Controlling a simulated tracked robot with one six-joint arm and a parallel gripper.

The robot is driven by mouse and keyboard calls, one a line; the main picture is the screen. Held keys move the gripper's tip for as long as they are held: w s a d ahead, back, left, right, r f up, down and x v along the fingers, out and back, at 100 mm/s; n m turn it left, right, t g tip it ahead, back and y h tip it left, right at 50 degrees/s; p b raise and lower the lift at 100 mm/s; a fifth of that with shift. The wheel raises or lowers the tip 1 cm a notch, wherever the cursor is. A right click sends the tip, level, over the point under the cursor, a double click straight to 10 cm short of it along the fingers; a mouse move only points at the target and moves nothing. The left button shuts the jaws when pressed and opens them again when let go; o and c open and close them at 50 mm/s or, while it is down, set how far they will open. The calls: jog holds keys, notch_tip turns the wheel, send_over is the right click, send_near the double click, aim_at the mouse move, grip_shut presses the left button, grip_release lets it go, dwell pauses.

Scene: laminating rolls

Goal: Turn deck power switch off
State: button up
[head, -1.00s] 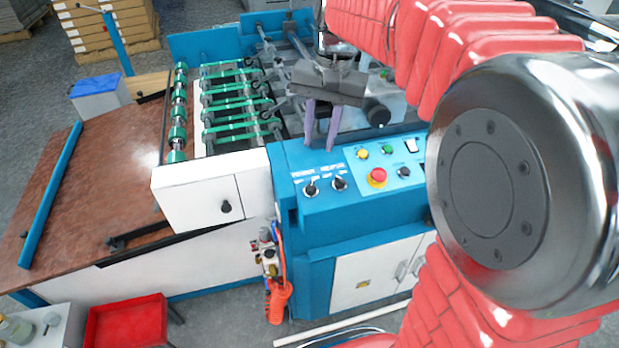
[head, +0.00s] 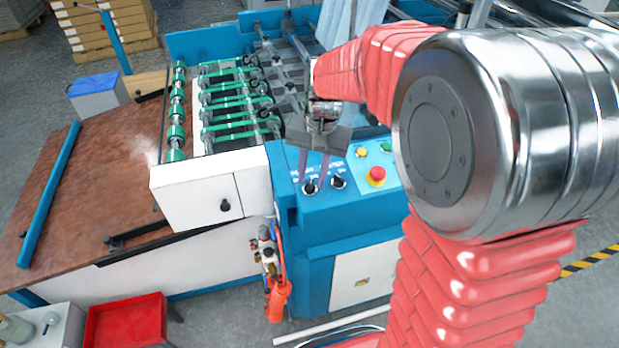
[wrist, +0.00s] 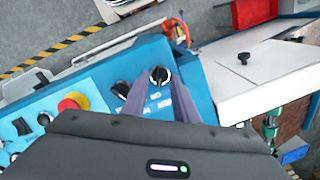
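Two black rotary switches sit on the blue control panel (head: 355,205): a left one (head: 309,187) and a right one (head: 339,182) in the head view. Their lettering is too small and partly covered, so I cannot tell for certain which is deck power. My gripper (head: 312,179) is open, its two purple fingers pointing down at the left switch. In the wrist view, that switch (wrist: 159,75) shows between and just beyond the spread fingertips (wrist: 160,82); contact is not clear. The other switch (wrist: 121,89) lies just outside the finger on the picture's left.
A red emergency button (head: 376,176) and a yellow button (head: 361,152) sit close by on the panel. Green rollers (head: 235,100) and a white cover (head: 200,190) lie to the left.

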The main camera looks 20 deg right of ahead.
jog(key=shift+f, duration=0.55)
jog(key=shift+c, duration=0.7)
grip_shut()
jog(key=shift+a, duration=0.25)
jog(key=shift+d, duration=0.1)
